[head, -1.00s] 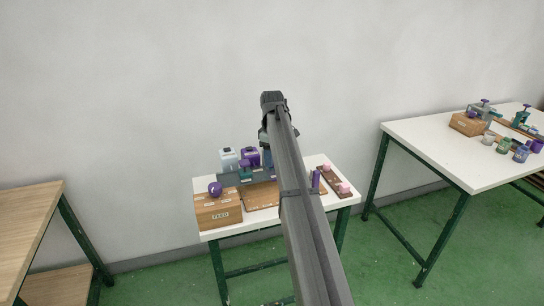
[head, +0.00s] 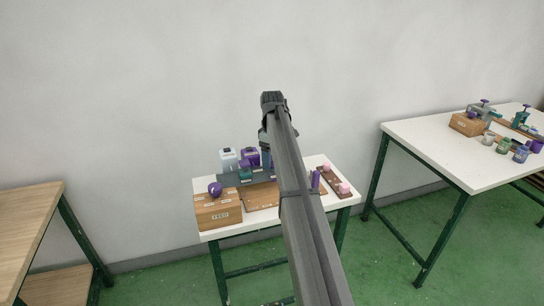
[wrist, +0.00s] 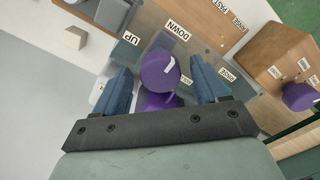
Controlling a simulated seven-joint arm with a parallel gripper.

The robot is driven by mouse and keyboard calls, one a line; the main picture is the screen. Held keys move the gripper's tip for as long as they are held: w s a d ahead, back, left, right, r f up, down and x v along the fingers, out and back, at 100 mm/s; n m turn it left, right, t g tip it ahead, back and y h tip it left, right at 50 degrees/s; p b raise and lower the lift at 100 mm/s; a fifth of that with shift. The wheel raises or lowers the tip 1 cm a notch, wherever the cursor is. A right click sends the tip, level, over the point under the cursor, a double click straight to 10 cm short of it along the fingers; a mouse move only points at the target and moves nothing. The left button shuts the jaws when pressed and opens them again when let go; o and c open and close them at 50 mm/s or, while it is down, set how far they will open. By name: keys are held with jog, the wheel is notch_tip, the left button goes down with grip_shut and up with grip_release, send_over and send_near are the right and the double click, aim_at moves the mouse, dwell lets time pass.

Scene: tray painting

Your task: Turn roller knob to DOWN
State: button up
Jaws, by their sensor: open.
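The purple roller knob (wrist: 158,72) with a white mark on its top sits between the two blue fingers of my gripper (wrist: 160,68) in the wrist view. The fingers are apart, one on either side of it; I cannot tell whether either touches it. The labels UP (wrist: 131,39) and DOWN (wrist: 165,47) lie just above the knob in the picture. The mark sits on the knob's upper right; which label it points to is unclear. More purple shows below the knob. In the head view my arm hides the gripper.
A wooden FEED box (head: 218,212) with a purple knob (head: 215,188) stands at the table's front left. White (head: 228,158) and purple (head: 250,156) containers stand behind. Brown strips with pink pieces (head: 343,188) lie at right. Another equipped table (head: 420,150) stands farther right.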

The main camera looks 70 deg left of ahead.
notch_tip(320, 180, up, 14)
dwell(0.7)
jog(key=shift+f, duration=0.1)
dwell(0.4)
